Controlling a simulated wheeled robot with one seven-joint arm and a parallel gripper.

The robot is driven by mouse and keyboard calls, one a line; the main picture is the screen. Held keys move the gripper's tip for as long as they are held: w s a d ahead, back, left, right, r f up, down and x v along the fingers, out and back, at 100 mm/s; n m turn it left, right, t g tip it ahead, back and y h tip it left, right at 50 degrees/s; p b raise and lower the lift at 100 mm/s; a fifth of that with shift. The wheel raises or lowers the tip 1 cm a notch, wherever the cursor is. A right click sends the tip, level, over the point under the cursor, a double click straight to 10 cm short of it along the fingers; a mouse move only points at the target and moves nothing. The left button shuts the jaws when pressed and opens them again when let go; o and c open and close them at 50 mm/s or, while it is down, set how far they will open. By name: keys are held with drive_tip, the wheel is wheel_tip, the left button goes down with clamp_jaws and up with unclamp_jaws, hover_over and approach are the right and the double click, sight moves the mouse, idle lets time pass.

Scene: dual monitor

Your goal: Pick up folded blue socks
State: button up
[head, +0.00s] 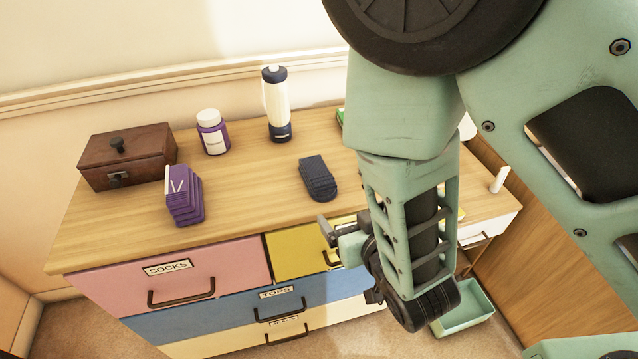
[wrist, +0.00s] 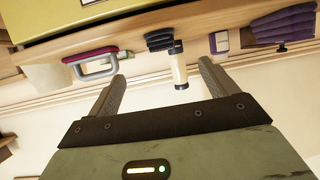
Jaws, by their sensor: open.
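The folded blue socks (head: 318,177) are a dark navy, ribbed bundle lying on the wooden dresser top, near its front edge and right of centre. In the wrist view, which is upside down, the socks (wrist: 160,41) show at the dresser edge, beyond the gap between my fingers. My gripper (head: 328,230) is in front of the dresser, just below and right of the socks, apart from them. In the wrist view my gripper (wrist: 162,73) has its two fingers wide apart with nothing between them. My arm hides part of the dresser's right side.
Left of the socks is a purple folded stack (head: 185,197). Behind stand a wooden box (head: 127,157), a purple jar (head: 212,134) and a white bottle (head: 276,105). The yellow drawer (head: 292,256) is close to my gripper. A green bin (head: 465,312) stands on the floor.

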sight(328, 191)
drive_tip(key=x, duration=1.5)
drive_tip(key=shift+w+a+r, duration=0.1)
drive_tip(key=c, duration=1.1)
